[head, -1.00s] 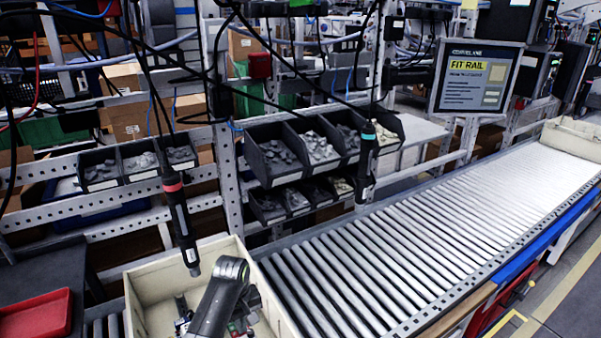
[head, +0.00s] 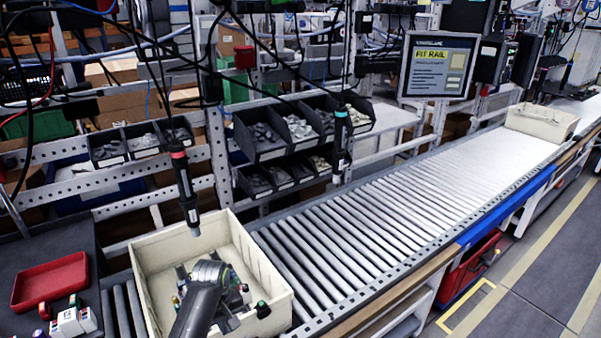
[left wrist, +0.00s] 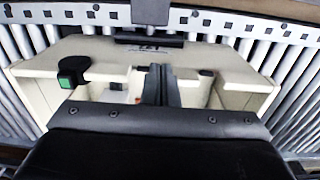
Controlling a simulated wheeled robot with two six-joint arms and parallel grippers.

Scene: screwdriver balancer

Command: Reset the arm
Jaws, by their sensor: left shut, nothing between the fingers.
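My left arm (head: 198,305) comes up from the bottom edge over the cream tote (head: 278,272). The left gripper's fingers (left wrist: 160,84) show in the left wrist view, shut together and empty, above the tote (left wrist: 215,60). In the head view the arm hides most of this gripper. A hanging screwdriver with a red band (head: 185,188) points down at the tote's back rim. A second one with a teal band (head: 340,145) hangs over the conveyor's back edge. Both hang upright and apart from my arm. My right gripper is not in view.
The roller conveyor (head: 370,215) runs right to another cream tote (head: 542,122). Small parts bins (head: 262,135) stand behind it. A red tray (head: 50,281) lies at left. A dark block with a green top (head: 262,309) sits at the tote's front right side.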

